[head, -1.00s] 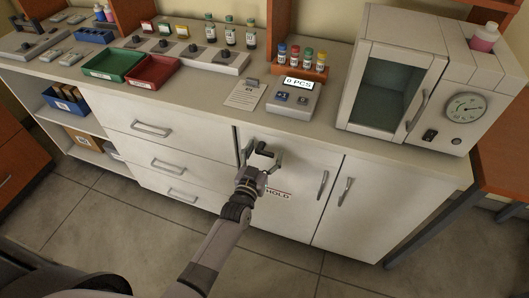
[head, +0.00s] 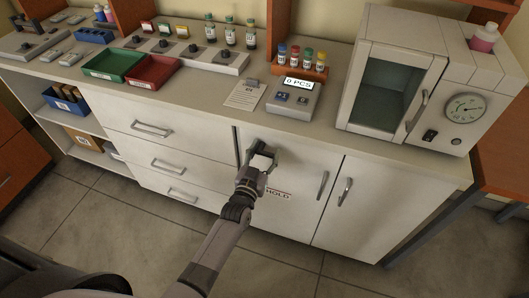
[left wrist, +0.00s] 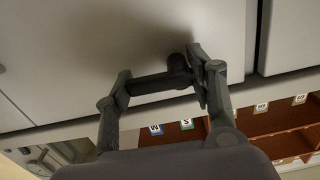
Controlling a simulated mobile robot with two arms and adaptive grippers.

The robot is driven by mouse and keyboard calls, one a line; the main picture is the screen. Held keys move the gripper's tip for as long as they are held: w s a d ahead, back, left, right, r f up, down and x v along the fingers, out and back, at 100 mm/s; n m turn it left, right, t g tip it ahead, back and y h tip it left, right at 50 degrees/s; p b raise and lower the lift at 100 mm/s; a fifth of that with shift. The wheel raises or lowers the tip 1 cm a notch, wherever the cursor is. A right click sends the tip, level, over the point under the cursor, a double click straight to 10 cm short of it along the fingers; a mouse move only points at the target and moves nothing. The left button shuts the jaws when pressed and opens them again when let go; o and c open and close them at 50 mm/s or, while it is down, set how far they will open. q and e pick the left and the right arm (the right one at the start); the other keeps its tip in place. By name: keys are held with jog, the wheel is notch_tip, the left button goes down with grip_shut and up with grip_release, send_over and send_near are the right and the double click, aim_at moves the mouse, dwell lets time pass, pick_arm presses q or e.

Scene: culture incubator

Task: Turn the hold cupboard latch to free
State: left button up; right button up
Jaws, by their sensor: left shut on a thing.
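The hold cupboard door (head: 300,170) is white and closed, with a red-edged HOLD label (head: 278,194) partly behind my wrist. The latch is a dark bar on a round hub. It shows in the left wrist view (left wrist: 158,84), lying between my fingers; in the head view my gripper mostly hides it. My left gripper (head: 262,156) is at the upper left part of this door. In the left wrist view the left gripper (left wrist: 160,72) is shut on the latch, one finger at each end of the bar. My right gripper is not in view.
Drawers (head: 165,160) stand left of the cupboard. Vertical handles (head: 322,185) are to its right. The countertop above holds a counter showing 0 PCS (head: 293,98), a vial rack (head: 300,66), trays (head: 152,72) and an incubator (head: 395,80). The floor in front is clear.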

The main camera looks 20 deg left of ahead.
pick_arm(q)
jog(key=m, duration=0.3)
jog(key=shift+f+m, duration=0.3)
jog(key=m, duration=0.4)
jog(key=shift+a+f+m, duration=0.2)
jog(key=shift+f+m, duration=0.1)
jog(key=shift+f, duration=0.1)
jog(key=m, duration=0.1)
jog(key=m+b, duration=0.1)
jog(key=m, duration=0.3)
jog(key=shift+a+f, duration=0.35)
jog(key=shift+a+m+b, duration=0.15)
jog(key=shift+m+b, duration=0.3)
jog(key=shift+m, duration=0.6)
jog(key=shift+a+m+b, duration=0.15)
jog(key=shift+m+b, duration=0.25)
jog(key=shift+m, duration=0.65)
jog(key=o, duration=1.2)
jog(key=shift+c, duration=0.2)
